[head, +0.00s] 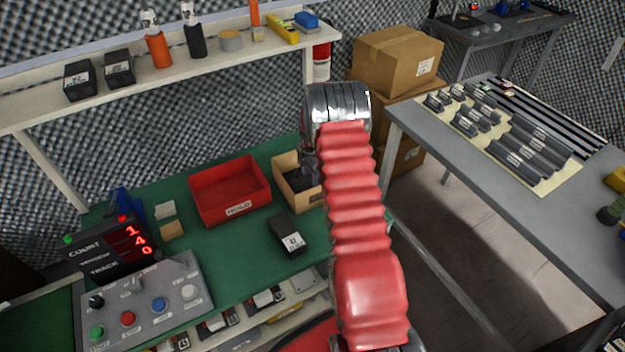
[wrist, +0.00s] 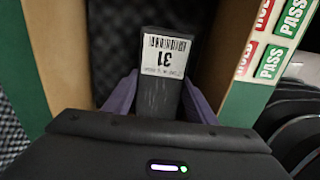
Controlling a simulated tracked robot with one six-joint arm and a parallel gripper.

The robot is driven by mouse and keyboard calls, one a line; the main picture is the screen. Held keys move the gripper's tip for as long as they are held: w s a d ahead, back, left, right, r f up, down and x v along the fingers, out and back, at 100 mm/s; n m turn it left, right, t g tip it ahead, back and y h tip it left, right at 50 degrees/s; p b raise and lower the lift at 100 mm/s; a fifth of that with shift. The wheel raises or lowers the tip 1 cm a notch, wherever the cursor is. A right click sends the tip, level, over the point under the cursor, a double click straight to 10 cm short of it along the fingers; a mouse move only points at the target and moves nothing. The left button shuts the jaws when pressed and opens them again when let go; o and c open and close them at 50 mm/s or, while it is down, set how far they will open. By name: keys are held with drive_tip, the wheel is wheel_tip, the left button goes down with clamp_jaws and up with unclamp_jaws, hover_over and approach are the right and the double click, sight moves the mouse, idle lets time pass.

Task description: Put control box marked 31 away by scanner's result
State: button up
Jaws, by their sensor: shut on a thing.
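The control box marked 31 (wrist: 165,82) is a black block with a white barcode label, upside down in the wrist view. My gripper (wrist: 162,98) is shut on it, with purple-grey fingers on both sides. Cardboard walls (wrist: 228,70) stand to left and right of the held box, above a dark floor; I cannot tell whether it touches that floor. In the head view my gripper is mostly hidden behind my arm, at the open cardboard box (head: 284,172). The scanner display (head: 115,246) shows red digits 1, 4 and 0.
A red bin labelled HOLD (head: 232,208) is left of the cardboard box. Another black labelled box (head: 290,238) lies on the green mat in front. A button panel (head: 140,306) is at front left. PASS and HOLD stickers (wrist: 282,40) show beside the cardboard wall.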

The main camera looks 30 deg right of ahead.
sight(311, 180)
drive_tip(key=o, duration=1.4)
drive_tip(key=shift+f, duration=0.1)
drive_tip(key=shift+r, duration=6.65)
